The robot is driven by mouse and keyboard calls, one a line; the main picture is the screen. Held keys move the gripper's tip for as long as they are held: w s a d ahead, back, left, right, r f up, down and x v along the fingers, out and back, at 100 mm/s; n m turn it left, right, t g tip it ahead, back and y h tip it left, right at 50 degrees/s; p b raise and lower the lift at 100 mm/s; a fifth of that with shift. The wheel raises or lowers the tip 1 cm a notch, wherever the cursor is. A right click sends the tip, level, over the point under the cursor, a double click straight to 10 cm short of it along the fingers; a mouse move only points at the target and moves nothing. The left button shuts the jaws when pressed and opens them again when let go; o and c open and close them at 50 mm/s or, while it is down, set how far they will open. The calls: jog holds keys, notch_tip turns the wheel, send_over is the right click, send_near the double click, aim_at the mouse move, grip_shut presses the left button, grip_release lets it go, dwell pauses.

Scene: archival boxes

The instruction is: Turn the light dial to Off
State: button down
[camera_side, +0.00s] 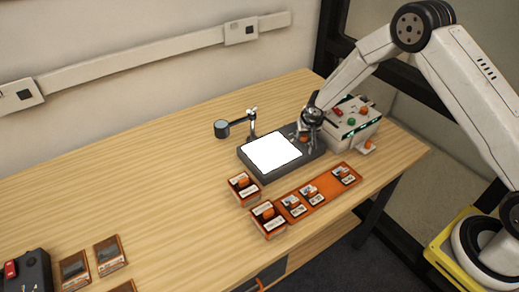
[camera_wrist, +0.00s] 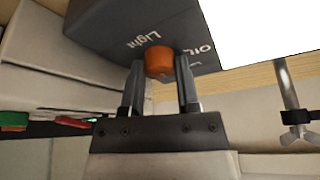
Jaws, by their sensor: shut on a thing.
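The light dial (camera_wrist: 159,61) is an orange knob on the dark grey casing of the light box (camera_wrist: 110,25), beside the printed word "Light". Other lettering next to it is only partly readable. The dial's pointing direction cannot be made out. My gripper (camera_wrist: 159,72) has one finger on each side of the dial and is shut on it. In the side view, my gripper (camera_side: 306,134) is at the right end of the light box (camera_side: 257,174), and a bit of orange shows below it. The light box's panel (camera_side: 272,153) glows bright white.
A white control box (camera_side: 357,128) with coloured buttons stands close right of my gripper. A small stand with a round head (camera_side: 222,129) is behind the light box. The table's left middle is clear.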

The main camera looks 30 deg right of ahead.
jog(key=shift+d+n+y, duration=0.1)
jog(key=shift+n+y, duration=0.55)
jog(key=shift+n, duration=1.1)
jog(key=shift+d+n+y, duration=0.1)
jog(key=shift+n+y, duration=0.55)
jog(key=shift+n, duration=1.6)
jog(key=shift+d+n+g+y, duration=0.15)
jog(key=shift+n+y, duration=0.45)
jog(key=shift+n, duration=0.85)
jog(key=shift+a+n+g+y, duration=0.1)
jog(key=shift+n+g+y, duration=0.35)
jog(key=shift+n, duration=1)
jog(key=shift+c, duration=1.7)
grip_release()
jog(key=shift+d, duration=0.1)
jog(key=v, duration=0.7)
jog(key=shift+d+r, duration=0.2)
jog(key=shift+r, duration=0.15)
jog(key=shift+s, duration=0.15)
